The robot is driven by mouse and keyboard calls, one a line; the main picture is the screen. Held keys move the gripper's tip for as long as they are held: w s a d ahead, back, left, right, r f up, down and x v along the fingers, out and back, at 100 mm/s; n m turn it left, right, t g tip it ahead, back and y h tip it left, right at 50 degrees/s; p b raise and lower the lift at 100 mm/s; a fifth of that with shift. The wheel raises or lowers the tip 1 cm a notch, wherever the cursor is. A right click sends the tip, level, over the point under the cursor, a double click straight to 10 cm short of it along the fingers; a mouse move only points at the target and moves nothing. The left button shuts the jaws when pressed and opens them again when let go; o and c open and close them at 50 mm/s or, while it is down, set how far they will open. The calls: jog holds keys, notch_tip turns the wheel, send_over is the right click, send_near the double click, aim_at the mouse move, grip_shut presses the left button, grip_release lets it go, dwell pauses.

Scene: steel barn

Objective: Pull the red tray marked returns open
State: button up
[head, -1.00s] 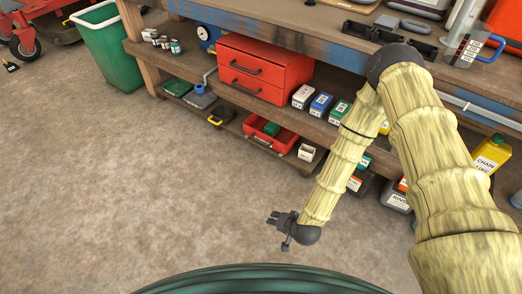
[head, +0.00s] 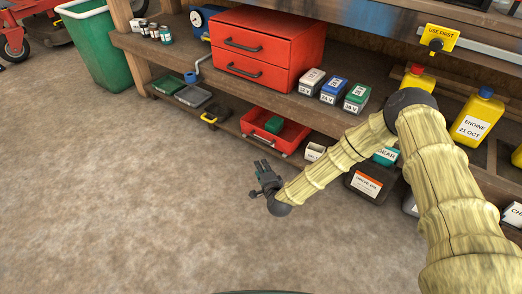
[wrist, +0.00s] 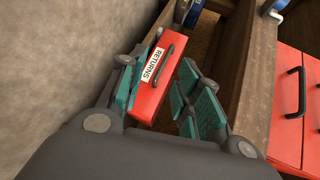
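The red tray (head: 292,137) sits on the low bottom shelf under the workbench, with a green box (head: 274,124) inside it. In the wrist view the red tray's front (wrist: 148,103) carries a white RETURNS label (wrist: 152,65) and a dark bar handle (wrist: 165,66). My gripper (head: 262,167) is in front of the tray, over the floor, pointing towards it. In the wrist view its teal-padded fingers (wrist: 168,80) are apart, with the tray front seen between them. It looks empty and apart from the handle; the exact gap is hard to tell.
A red two-drawer cabinet (head: 263,50) stands on the shelf above, beside several small labelled boxes (head: 331,90). A small white bin (head: 314,152) and oil containers (head: 368,181) sit right of the tray. A green bin (head: 97,45) stands left. The floor in front is clear.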

jog(key=w+f+m+t+h+b, duration=0.1)
jog(key=w+f+m+t+b, duration=0.1)
jog(key=w+b, duration=0.8)
jog(key=shift+w+f+m, duration=0.5)
jog(key=shift+w+f, duration=0.05)
jog(key=shift+w, duration=3.7)
grip_shut()
